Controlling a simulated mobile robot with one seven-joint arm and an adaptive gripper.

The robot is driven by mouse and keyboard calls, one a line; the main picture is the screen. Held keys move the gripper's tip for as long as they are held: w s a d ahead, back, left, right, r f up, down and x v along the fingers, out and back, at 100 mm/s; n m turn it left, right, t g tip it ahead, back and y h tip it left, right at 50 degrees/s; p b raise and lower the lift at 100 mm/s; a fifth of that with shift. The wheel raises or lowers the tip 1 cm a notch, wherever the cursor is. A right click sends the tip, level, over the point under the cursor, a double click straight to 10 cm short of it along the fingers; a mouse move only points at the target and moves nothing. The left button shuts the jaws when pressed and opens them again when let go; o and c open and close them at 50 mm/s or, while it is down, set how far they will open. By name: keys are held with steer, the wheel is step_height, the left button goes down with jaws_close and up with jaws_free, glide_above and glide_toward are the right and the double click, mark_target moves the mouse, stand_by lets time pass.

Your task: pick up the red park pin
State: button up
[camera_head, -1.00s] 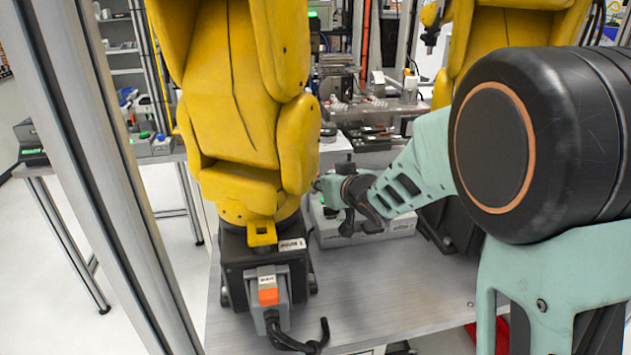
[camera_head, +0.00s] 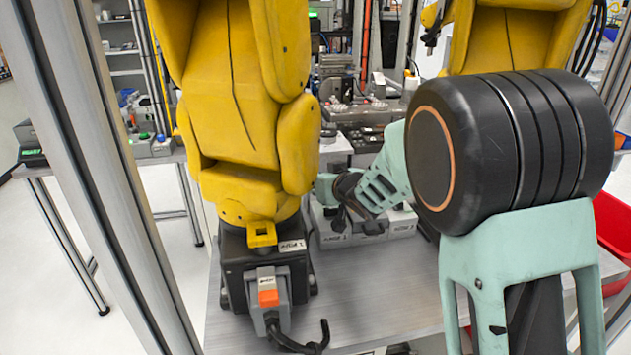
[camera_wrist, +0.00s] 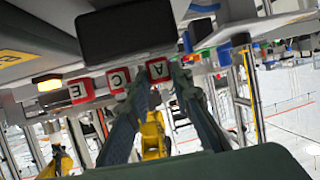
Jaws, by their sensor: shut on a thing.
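In the wrist view, a red piece marked A (camera_wrist: 157,70) sits between the tips of my gripper (camera_wrist: 158,76), and the fingers are closed on it. Similar red pieces marked C (camera_wrist: 118,80) and E (camera_wrist: 80,91) stand in a row to its left. I cannot tell from the lettering which is the park pin. In the head view, my gripper (camera_head: 340,212) is low over the grey boxes (camera_head: 392,226) behind the front yellow arm's base. The red pieces are hidden there.
A yellow robot arm (camera_head: 240,110) on a black base stands close to my gripper's left. Another yellow arm (camera_head: 510,40) is behind at right. A metal frame post (camera_head: 110,170) rises at left. The table front (camera_head: 390,290) is mostly clear. A red bin (camera_head: 612,228) is at right.

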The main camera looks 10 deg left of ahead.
steer(key=shift+r, duration=0.1)
step_height(320, 180, up, 7)
steer(key=p, duration=0.6)
steer(key=s+d, duration=1)
steer(key=s, duration=0.4)
steer(key=shift+s+d+b, duration=0.15)
steer(key=shift+s+b, duration=0.25)
steer(key=shift+b, duration=0.05)
